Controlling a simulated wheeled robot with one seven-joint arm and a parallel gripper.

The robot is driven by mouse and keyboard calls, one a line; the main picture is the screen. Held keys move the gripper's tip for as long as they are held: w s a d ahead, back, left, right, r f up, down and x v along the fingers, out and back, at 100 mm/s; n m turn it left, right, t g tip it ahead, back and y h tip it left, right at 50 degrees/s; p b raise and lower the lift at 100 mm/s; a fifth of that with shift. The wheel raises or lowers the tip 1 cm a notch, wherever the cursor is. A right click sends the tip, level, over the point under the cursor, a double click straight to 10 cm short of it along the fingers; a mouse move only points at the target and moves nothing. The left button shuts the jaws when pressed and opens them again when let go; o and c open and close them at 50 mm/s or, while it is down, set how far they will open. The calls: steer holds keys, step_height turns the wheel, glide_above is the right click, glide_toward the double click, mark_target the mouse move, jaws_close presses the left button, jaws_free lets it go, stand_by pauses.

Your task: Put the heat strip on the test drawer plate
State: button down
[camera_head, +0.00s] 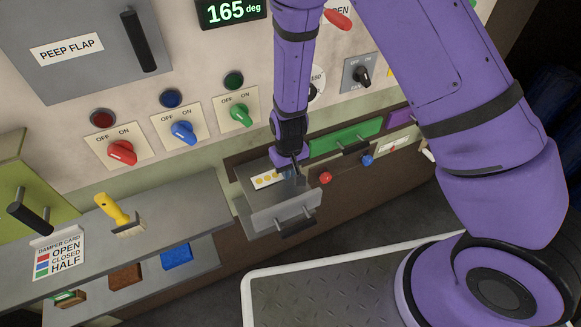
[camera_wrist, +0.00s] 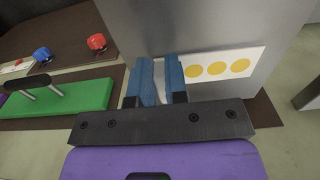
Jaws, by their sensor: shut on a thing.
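The heat strip (camera_head: 266,180) is a white strip with yellow dots, seen over the grey inner surface of the pulled-out test drawer (camera_head: 284,212). In the wrist view the strip (camera_wrist: 222,65) runs to the right from between the blue finger pads of my gripper (camera_wrist: 163,72). My gripper (camera_head: 297,176) is shut on one end of the strip, at the drawer's right side. In the wrist view the grey drawer surface (camera_wrist: 205,25) lies right behind the strip. I cannot tell whether the strip touches the plate. The gripped end is partly hidden by the fingers.
A green drawer front (camera_head: 345,138) and red (camera_head: 325,177) and blue (camera_head: 368,160) knobs are right of the open drawer. A shelf (camera_head: 165,222) with a yellow-handled brush (camera_head: 120,216) stands at left. A metal-topped tray (camera_head: 330,290) is in front below.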

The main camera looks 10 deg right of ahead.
steer(key=shift+f, duration=0.1)
steer(key=c, duration=1.1)
jaws_free()
steer(key=shift+c, duration=0.2)
step_height(320, 180, up, 12)
